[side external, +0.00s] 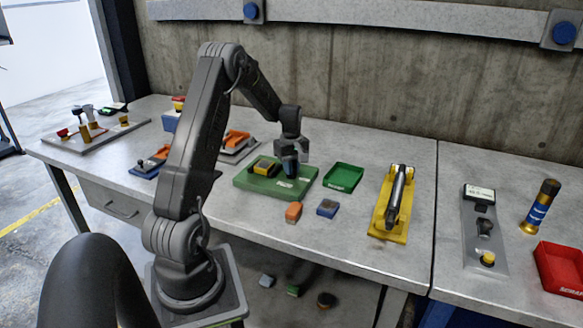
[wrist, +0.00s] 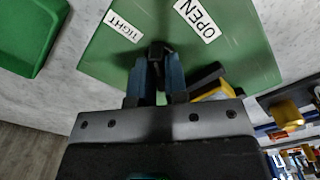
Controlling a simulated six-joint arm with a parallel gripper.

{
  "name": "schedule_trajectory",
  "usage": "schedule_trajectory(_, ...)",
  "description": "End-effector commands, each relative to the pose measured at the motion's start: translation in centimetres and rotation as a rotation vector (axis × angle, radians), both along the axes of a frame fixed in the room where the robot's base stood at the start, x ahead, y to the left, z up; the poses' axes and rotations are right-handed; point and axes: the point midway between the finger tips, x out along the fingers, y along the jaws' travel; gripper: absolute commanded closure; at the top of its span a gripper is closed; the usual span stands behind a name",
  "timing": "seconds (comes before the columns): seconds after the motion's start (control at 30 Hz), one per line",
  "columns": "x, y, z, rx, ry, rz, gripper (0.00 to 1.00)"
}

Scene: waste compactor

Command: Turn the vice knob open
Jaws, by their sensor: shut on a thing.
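The vice's green base plate (side external: 245,181) lies on the grey bench in the side view, and it fills the top middle of the wrist view (wrist: 105,57). It bears a "TIGHT" label (wrist: 123,26) and an "OPEN" label (wrist: 197,18). A yellow and dark block (side external: 263,167) sits at its left in the side view, and part of it shows at the right in the wrist view (wrist: 215,92). My gripper (side external: 291,172) points down over the plate. Its fingers are shut on the dark vice knob (wrist: 158,48), which lies between the two labels. The fingers hide much of the knob.
An empty green tray (side external: 343,178) stands right of the vice. Orange (side external: 293,212) and blue (side external: 327,208) blocks lie in front. A yellow fixture with a dark cylinder (side external: 390,205) is farther right. An orange-and-grey fixture (side external: 237,142) is behind my arm at left.

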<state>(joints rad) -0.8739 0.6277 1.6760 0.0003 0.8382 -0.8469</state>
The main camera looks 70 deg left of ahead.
Motion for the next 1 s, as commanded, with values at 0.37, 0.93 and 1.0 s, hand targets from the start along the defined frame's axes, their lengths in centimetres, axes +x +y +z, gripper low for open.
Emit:
schedule_trajectory(0.37,0.02,0.04,0.11,0.001,-0.001,-0.355,1.0)
schedule_trajectory(0.93,0.03,0.06,0.13,0.001,-0.002,-0.818,1.0)
schedule_trajectory(1.0,0.03,0.06,0.13,0.002,-0.002,-0.854,1.0)
